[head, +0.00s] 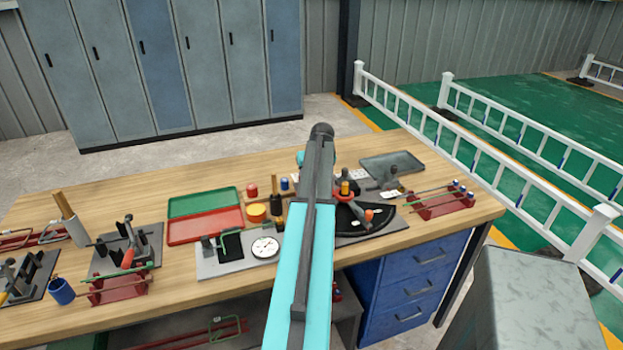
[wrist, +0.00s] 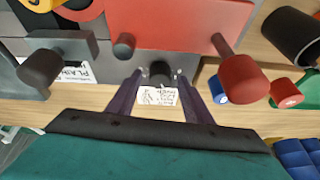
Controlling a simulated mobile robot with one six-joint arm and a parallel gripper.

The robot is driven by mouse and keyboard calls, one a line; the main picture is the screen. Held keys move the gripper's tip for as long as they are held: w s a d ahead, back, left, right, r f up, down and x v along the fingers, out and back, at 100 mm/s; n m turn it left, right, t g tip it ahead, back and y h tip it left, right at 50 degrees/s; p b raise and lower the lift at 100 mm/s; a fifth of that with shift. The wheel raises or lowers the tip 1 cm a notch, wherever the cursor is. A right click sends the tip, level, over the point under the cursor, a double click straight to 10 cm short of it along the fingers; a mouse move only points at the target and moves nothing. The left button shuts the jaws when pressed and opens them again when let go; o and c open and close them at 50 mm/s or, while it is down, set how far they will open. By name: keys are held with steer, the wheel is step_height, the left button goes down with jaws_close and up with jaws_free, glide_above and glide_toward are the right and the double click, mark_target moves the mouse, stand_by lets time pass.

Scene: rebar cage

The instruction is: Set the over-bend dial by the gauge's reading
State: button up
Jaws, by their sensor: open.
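In the wrist view my gripper (wrist: 160,76) is open, with its two dark fingers on either side of a small black knob (wrist: 160,70), which may be the over-bend dial. I cannot tell whether the fingers touch it. A white label card (wrist: 158,96) with handwriting lies by the knob, too small to read. The bender's red plate (wrist: 175,25) and a red handle (wrist: 237,80) are close by. In the head view a white round gauge (head: 265,247) lies on a grey plate left of my arm; its reading is too small to make out. My arm hides the gripper there.
In the head view a bender with a black quarter plate (head: 375,224) is right of my arm. Red and green trays (head: 205,228), a red bar stand (head: 440,204) and a grey tray (head: 392,163) are on the wooden bench (head: 185,300). Lockers (head: 160,70) stand behind.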

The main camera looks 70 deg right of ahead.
steer(key=b+v, duration=0.3)
steer(key=v, duration=1)
steer(key=shift+r, duration=0.35)
steer(key=shift+s+a, duration=0.1)
steer(key=shift+s, duration=0.05)
stand_by(0.4)
